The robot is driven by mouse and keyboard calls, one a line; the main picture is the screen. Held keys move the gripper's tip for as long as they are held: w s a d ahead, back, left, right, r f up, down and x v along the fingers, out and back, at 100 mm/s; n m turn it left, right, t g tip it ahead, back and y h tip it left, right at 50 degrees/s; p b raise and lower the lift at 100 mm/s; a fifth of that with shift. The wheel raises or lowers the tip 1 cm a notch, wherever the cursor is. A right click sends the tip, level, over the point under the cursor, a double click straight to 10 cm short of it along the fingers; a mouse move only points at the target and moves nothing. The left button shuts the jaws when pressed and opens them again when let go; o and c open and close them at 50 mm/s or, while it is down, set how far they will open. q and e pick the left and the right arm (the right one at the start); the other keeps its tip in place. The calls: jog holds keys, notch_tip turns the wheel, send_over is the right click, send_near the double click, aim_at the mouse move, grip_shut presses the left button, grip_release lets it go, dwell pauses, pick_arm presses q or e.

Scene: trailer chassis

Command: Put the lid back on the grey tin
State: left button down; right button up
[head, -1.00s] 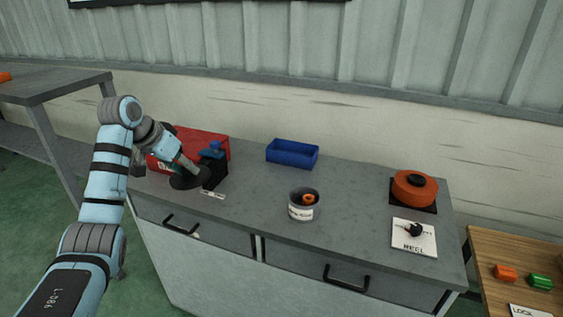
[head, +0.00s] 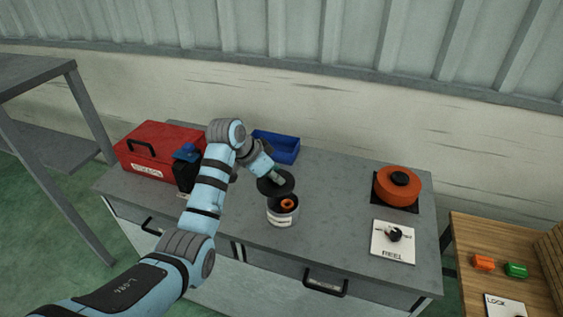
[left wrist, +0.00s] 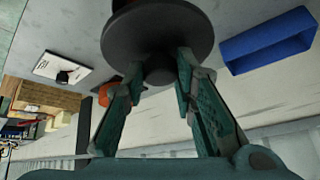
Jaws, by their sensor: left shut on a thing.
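The grey tin (head: 283,217) stands open on the grey bench, with a label on its front and an orange thing (head: 287,204) inside. My left gripper (head: 275,177) is shut on the dark round lid (head: 268,188). The lid hangs above the back left part of the tin's mouth, apart from it as far as I can tell. In the left wrist view the lid (left wrist: 150,38) shows as a dark disc, its knob (left wrist: 160,72) between the two teal fingers (left wrist: 160,85). The lid hides most of the tin there. My right gripper is not in view.
A blue tray (head: 276,146) stands behind my left gripper. A red box (head: 158,150) and a dark blue-topped thing (head: 186,170) stand at left. The bench between tin and plate is clear.

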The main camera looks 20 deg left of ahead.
aim_at(281, 187)
pick_arm(q)
jog(key=shift+w+d+f, duration=0.3)
jog(key=shift+d, duration=0.3)
jog(key=shift+w+d+f, duration=0.25)
jog(key=shift+d+f, duration=0.05)
jog(key=shift+d, duration=0.3)
jog(key=shift+w+a+f+b, duration=0.15)
jog(key=shift+w+f+b, duration=0.05)
jog(key=shift+f+b, duration=0.3)
jog(key=shift+w+a+f+b, duration=0.1)
jog(key=shift+w+f+b, duration=0.1)
jog(key=shift+f+b, duration=0.25)
jog(key=f+b, duration=0.1)
jog(key=b, duration=0.1)
jog(key=s+f+b, duration=0.1)
jog(key=b, duration=0.1)
jog(key=shift+f, duration=0.55)
jog(key=shift+d+f, duration=0.1)
jog(key=shift+f, duration=0.25)
jog(key=shift+w+f, duration=0.25)
jog(key=shift+f, duration=0.2)
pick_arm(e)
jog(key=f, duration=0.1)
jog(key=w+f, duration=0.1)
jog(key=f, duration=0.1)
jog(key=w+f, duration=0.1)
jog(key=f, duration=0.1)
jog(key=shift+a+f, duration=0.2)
